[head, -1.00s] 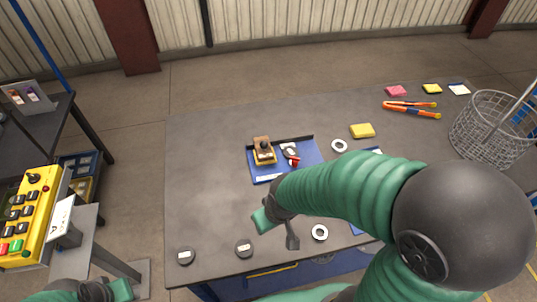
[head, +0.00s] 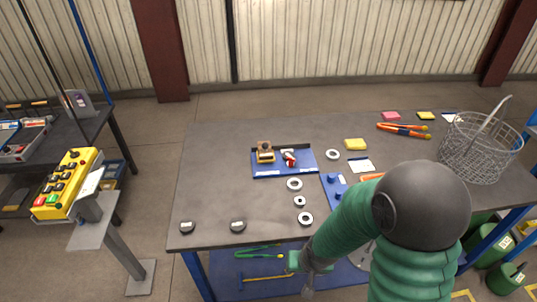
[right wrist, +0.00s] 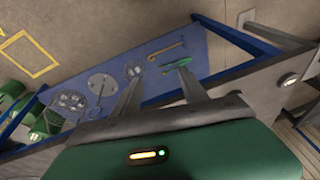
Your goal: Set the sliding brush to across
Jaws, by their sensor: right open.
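On the bench, a blue tray (head: 306,167) holds a brown and yellow block with a knob (head: 265,153) at its left. A small red and white piece (head: 289,158) sits to the block's right. I cannot tell for sure which is the sliding brush, or how it is set. My right gripper (head: 309,276) is low at the bench's front edge, well in front of the tray. In the right wrist view its jaws (right wrist: 163,88) are apart and empty, above the lower shelf. My left gripper is out of view.
Grey rings (head: 294,184) and dark round pieces (head: 238,225) lie on the bench (head: 215,185). A second blue plate (head: 334,181), orange pliers (head: 403,130) and a wire basket (head: 480,150) are to the right. A yellow button box (head: 68,183) stands at left.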

